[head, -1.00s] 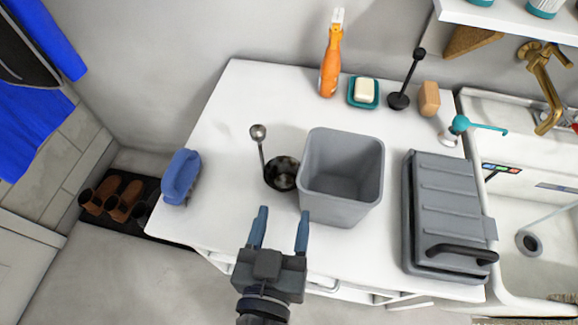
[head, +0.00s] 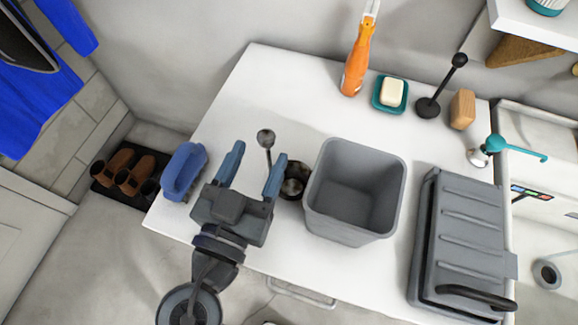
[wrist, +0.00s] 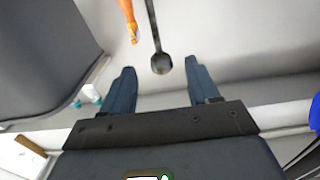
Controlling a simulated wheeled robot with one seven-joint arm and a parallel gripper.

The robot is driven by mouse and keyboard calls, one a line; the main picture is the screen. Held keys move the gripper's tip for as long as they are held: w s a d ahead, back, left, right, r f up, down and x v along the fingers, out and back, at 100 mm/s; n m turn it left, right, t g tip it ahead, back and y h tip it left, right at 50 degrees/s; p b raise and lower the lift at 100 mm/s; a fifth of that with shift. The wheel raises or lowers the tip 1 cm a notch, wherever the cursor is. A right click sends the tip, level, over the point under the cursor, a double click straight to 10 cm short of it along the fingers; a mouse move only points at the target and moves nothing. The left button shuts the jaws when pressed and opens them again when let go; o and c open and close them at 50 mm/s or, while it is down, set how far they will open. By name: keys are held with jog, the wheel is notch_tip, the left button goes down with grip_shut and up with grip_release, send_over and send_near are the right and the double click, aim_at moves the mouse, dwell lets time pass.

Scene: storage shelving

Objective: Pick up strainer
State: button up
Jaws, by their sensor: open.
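The strainer has a dark metallic bowl (head: 293,180) on the white counter, just left of the grey bin. Its thin handle rises from the bowl to a rounded end (head: 266,138). My gripper (head: 256,158) is open and empty, held above the counter. In the head view the handle end shows between and just beyond the fingertips, and the right finger covers part of the strainer. In the wrist view the handle's rounded end (wrist: 161,63) lies between the fingertips of my gripper (wrist: 158,70). The bowl is out of that view. I see no contact.
The grey bin (head: 387,200) stands close right of the strainer; a blue brush (head: 183,172) lies to the left. An orange bottle (head: 358,62), a soap dish (head: 376,98) and a black plunger-like tool (head: 428,107) stand at the back. A grey case (head: 465,235) is at right.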

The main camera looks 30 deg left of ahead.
aim_at(271, 132)
jog(key=x, duration=0.2)
jog(key=p+x, duration=0.1)
jog(key=x, duration=0.1)
jog(key=p+x, duration=0.1)
jog(key=x, duration=0.1)
jog(key=shift+w+f, duration=0.2)
jog(key=shift+f, duration=0.1)
jog(key=shift+c, duration=0.3)
grip_shut()
